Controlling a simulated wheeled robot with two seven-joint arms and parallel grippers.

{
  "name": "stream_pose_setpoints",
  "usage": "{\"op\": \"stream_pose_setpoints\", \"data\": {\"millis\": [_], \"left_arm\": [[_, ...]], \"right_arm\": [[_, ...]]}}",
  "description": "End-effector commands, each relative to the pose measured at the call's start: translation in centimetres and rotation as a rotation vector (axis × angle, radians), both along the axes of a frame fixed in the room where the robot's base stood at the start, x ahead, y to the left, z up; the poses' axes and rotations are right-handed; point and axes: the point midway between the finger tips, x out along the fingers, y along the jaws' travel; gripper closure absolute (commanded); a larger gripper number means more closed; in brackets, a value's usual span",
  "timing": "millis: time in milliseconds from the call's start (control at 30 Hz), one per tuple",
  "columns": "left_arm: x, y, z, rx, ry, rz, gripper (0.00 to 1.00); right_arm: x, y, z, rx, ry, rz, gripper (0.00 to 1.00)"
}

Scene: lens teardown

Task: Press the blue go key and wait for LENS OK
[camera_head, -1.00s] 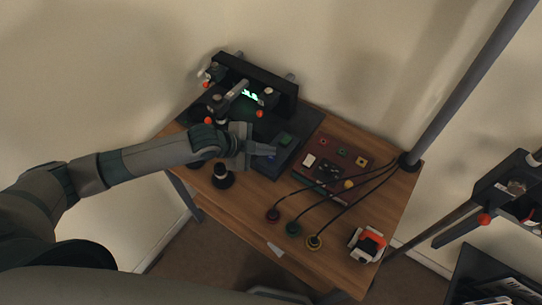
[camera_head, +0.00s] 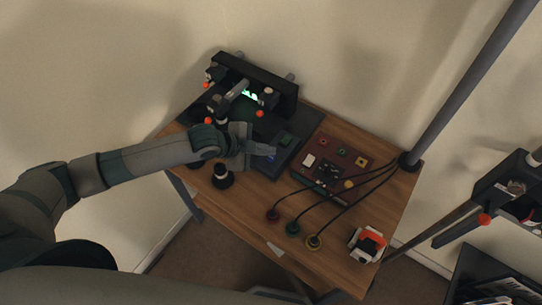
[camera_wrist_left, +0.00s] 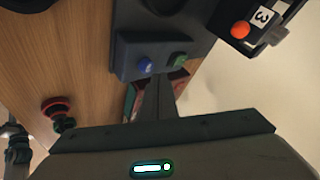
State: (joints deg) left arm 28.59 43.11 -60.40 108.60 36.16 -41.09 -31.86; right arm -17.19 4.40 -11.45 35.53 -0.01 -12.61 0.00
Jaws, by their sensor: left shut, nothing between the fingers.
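The blue go key (camera_head: 269,158) sits on the sloped front of a dark console on the table. It shows clearly in the left wrist view (camera_wrist_left: 145,65), left of a green key (camera_wrist_left: 179,59). My left gripper (camera_head: 273,151) is shut and empty, with its fingertips close by the blue key. In the left wrist view, the shut fingers (camera_wrist_left: 158,82) point at the console's front, just below and between the two keys. I cannot tell whether they touch it. A screen (camera_head: 251,96) glows green at the back, partly hidden and unreadable. My right gripper is out of view.
A dark red board (camera_head: 322,160) with coloured sockets lies right of the console. An orange and white device (camera_head: 367,244) sits at the front right. A grey pole (camera_head: 470,80) rises at the right.

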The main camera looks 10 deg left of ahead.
Motion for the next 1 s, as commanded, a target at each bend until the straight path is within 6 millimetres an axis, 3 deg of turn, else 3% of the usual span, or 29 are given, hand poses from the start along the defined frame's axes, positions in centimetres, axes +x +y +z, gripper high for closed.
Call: {"op": "stream_pose_setpoints", "data": {"millis": [1000], "left_arm": [[-0.02, -0.01, -0.88, 0.000, 0.000, 0.000, 1.00]], "right_arm": [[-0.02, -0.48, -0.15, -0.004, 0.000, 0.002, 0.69]]}}
